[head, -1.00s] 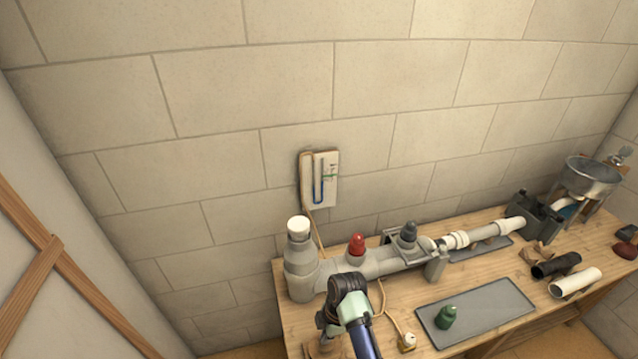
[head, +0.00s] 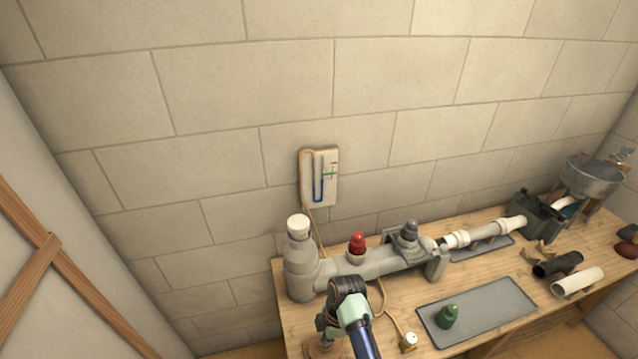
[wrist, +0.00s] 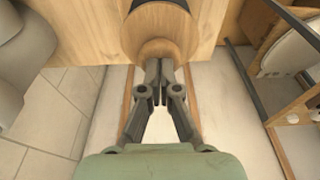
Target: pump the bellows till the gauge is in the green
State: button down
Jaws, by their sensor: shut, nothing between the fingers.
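The gauge (head: 320,178) is a pale board on the wall with a U-shaped tube of blue liquid. A small green mark (head: 331,174) is on its right side; the right-hand blue column appears near that mark, but it is too small to read exactly. My gripper (wrist: 160,85) is shut and empty, with its fingertips at a round wooden piece (wrist: 155,48) that looks like part of the bellows. I cannot tell whether they touch. In the head view my arm covers much of that spot, and a wooden round (head: 322,346) shows below my gripper.
A grey pipe run (head: 375,262) lies along the back of the bench, with a red plug (head: 357,242) and a dark grey plug (head: 409,231). A green plug (head: 447,317) stands on a grey tray (head: 490,308). A cord and small white fitting (head: 409,340) lie beside my arm.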

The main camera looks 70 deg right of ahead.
jog(key=shift+f+b, duration=0.65)
jog(key=shift+f, duration=0.5)
notch_tip(320, 180, up, 4)
jog(key=p, duration=0.4)
jog(key=shift+r+p, duration=0.2)
jog(key=shift+p, duration=0.15)
jog(key=shift+f, duration=0.1)
